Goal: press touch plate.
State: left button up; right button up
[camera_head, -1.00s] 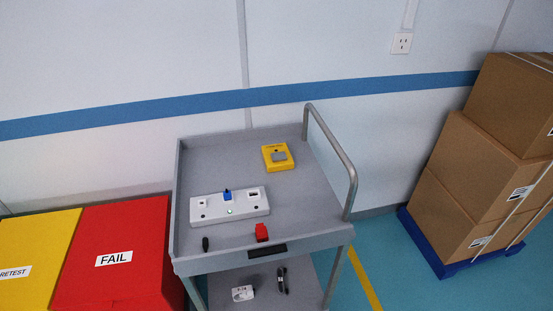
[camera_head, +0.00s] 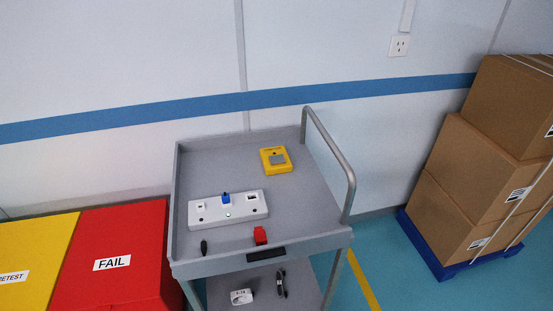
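A yellow box (camera_head: 276,160) with a grey plate (camera_head: 277,159) on its top lies on the upper shelf of the grey cart (camera_head: 215,160), towards the back right. The grey plate looks like the touch plate. A white tester block (camera_head: 228,209) lies in front and to the left of it, with a blue plug (camera_head: 226,198) in its middle and a small green light below the plug. A red block (camera_head: 260,236) and a small black object (camera_head: 204,248) lie near the front edge. Neither of my grippers shows in the head view.
The cart has a raised rim and a metal handle (camera_head: 337,165) on its right. A red FAIL bin (camera_head: 115,235) and a yellow RETEST bin (camera_head: 35,240) stand at the left. Stacked cartons (camera_head: 480,170) stand on a blue pallet at the right. The lower shelf holds small items.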

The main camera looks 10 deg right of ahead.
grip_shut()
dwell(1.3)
